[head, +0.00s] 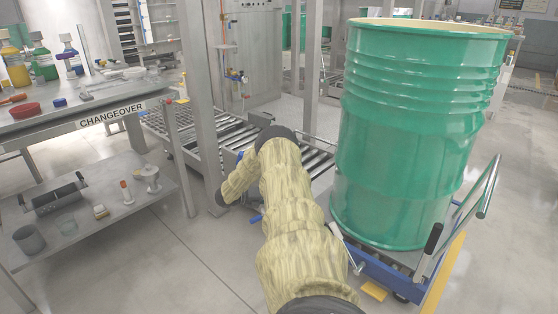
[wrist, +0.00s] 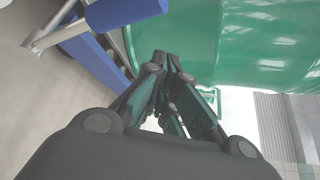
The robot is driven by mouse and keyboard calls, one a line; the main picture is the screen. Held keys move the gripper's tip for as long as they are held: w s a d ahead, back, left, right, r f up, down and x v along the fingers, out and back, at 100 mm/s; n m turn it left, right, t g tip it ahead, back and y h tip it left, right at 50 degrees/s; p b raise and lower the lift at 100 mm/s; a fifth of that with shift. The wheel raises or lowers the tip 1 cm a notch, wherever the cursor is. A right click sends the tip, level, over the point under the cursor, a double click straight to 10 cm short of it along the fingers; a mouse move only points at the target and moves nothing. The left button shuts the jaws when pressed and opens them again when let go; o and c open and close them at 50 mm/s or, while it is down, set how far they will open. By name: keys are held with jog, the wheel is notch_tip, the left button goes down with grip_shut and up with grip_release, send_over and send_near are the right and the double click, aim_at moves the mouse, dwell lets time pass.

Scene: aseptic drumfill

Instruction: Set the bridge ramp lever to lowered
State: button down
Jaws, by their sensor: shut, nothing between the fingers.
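My gripper (wrist: 168,62) is shut and empty in the wrist view, its black fingers together in front of the green drum's wall. In the head view my sleeved arm bends down toward the roller conveyor, and the gripper cannot be made out there. A blue cylindrical grip (wrist: 125,10) on a grey rod is at the upper left of the wrist view, apart from the fingers. In the head view a small blue handle (head: 256,218) shows just left of my arm. I cannot tell which of these is the bridge ramp lever, or its position.
The green drum (head: 415,130) stands on a blue trolley (head: 385,268) with a black-gripped lever (head: 432,238), right of my arm. The roller conveyor (head: 315,165) lies behind. A CHANGEOVER bench (head: 60,120) with bottles stands left. Floor at lower left centre is clear.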

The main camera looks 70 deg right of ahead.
jog(key=w+a, duration=0.5)
jog(key=w, duration=0.1)
jog(key=shift+w+r, duration=0.2)
jog(key=shift+r, duration=0.1)
jog(key=shift+d+f, duration=0.2)
jog(key=shift+f, duration=0.05)
